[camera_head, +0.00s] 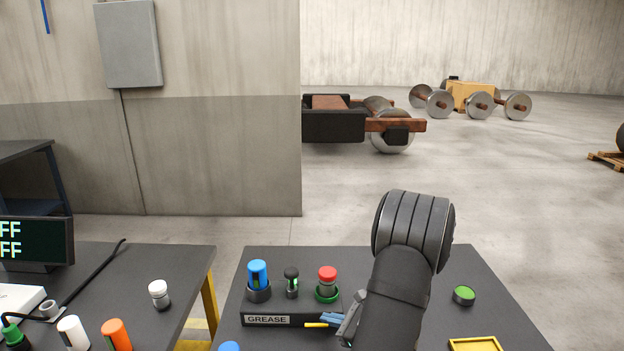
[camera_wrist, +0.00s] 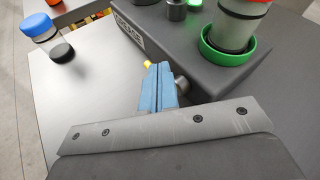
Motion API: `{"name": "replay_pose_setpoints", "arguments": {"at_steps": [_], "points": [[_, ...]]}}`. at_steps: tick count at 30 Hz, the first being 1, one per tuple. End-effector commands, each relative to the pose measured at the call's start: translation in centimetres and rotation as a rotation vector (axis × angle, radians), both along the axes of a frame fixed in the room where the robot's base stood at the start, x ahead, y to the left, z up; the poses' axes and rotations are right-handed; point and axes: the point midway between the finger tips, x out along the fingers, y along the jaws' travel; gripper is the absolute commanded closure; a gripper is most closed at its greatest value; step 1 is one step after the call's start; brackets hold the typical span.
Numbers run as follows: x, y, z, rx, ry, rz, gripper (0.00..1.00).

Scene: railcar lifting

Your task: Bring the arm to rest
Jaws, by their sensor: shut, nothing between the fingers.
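My gripper (camera_head: 332,318) is at the near side of the right-hand table, in front of the box labelled GREASE (camera_head: 280,320). Its blue fingers are shut and empty, and they also show in the wrist view (camera_wrist: 158,90). A small yellow piece (camera_wrist: 147,65) shows at the fingertips; I cannot tell whether it is part of them. My arm rises over the table and hides part of it.
A green button (camera_head: 464,295) and a yellow frame (camera_head: 475,344) are to the right. Another blue-capped container (camera_wrist: 45,35) stands nearby.

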Motion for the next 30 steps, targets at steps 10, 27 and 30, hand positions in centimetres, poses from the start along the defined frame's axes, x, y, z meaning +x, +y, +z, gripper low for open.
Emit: {"name": "replay_pose_setpoints", "arguments": {"at_steps": [10,27,30], "points": [[0.0,-1.3,0.5,0.107,-0.026,-0.011,1.00],[0.0,-0.7,0.4,0.070,-0.018,-0.005,1.00],[0.0,-0.2,0.2,0.027,-0.008,0.001,1.00]]}}
